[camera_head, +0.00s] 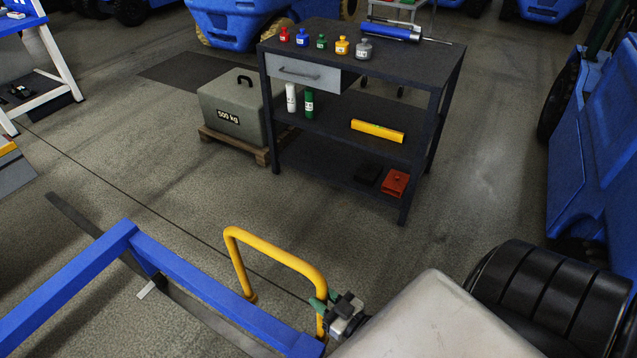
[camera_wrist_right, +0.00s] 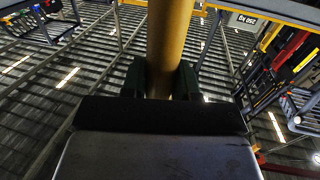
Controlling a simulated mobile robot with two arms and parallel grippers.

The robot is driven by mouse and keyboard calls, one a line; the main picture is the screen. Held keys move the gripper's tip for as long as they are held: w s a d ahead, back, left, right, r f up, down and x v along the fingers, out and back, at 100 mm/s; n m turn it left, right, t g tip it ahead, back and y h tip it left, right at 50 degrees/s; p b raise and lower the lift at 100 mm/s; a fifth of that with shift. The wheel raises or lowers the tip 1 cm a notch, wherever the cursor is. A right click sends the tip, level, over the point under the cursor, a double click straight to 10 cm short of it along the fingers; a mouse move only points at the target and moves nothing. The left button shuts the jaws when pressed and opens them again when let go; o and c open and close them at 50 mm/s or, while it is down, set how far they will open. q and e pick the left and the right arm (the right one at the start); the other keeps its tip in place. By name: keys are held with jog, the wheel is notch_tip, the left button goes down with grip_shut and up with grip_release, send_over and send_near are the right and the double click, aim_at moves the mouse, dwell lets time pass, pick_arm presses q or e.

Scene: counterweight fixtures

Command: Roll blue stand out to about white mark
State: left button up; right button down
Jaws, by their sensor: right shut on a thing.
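The blue stand (camera_head: 195,287) shows as a blue frame at the lower left of the head view, cut off by the bottom edge. A yellow handle (camera_head: 275,257) stands up at its right end. A small white mark (camera_head: 146,289) lies on the floor just below the frame's corner, beside a dark floor strip. My right gripper (camera_head: 328,308) is shut on the near upright of the yellow handle. In the right wrist view the yellow bar (camera_wrist_right: 160,45) stands between the dark fingers (camera_wrist_right: 160,82). My left gripper is not in view.
A dark workbench (camera_head: 400,140) with small bottles stands ahead. A grey 500 kg weight (camera_head: 232,103) sits on a wooden pallet left of it. A blue machine (camera_head: 595,160) is at the right. The floor between stand and bench is clear.

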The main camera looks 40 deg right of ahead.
jog(key=shift+r, duration=0.1)
dwell(0.3)
jog(key=c, duration=0.8)
grip_release()
jog(key=shift+c, duration=0.2)
jog(key=s+d, duration=0.1)
jog(key=s, duration=0.9)
jog(key=shift+s+d+b, duration=0.35)
jog(key=shift+b, duration=0.1)
